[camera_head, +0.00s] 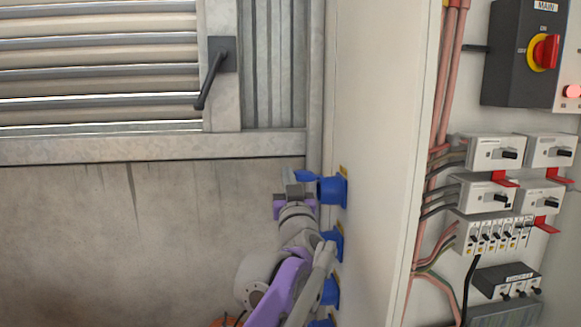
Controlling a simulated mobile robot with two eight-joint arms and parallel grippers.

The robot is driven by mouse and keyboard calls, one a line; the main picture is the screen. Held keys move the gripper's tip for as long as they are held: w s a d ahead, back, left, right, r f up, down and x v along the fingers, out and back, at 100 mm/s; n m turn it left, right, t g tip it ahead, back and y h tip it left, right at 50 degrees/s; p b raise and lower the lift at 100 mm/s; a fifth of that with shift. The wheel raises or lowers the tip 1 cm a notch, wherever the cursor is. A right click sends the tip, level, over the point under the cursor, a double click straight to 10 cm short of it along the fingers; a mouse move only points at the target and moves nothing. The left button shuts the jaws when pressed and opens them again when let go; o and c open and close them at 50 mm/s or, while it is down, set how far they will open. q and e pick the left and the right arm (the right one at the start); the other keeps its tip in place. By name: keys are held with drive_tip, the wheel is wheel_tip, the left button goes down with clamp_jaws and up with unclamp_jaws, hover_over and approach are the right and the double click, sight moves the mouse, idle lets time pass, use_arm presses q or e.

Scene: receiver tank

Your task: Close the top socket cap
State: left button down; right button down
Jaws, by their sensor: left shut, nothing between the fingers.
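The top socket (333,191) is blue and sticks out from the side wall of the cabinet. Its blue cap (306,176) stands out to the left at the socket's upper edge and looks open. My left gripper (294,190) is shut and empty, just left of the socket and just below the cap. I cannot tell whether it touches the cap. The gripper and arm hide part of the socket's front side and the cap's lower part. My right gripper is not in view.
More blue sockets (333,244) sit in a column below, partly behind my left arm. The open cabinet on the right holds breakers (496,153), wires and a red-yellow main switch (545,52). A louvred panel with a dark handle (211,80) is at upper left.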

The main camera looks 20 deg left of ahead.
use_arm(q)
wheel_tip(320, 180, down, 7)
drive_tip(key=w+d+n+g+y+p, duration=0.1)
drive_tip(key=d+n+g+y+p, duration=0.1)
drive_tip(key=n, duration=1.1)
drive_tip(key=shift+w+n+g+y+p, duration=0.15)
drive_tip(key=shift+n+g+y+p, duration=0.3)
drive_tip(key=shift+g+y, duration=0.65)
drive_tip(key=shift+d+f, duration=0.1)
drive_tip(key=shift+f, duration=0.05)
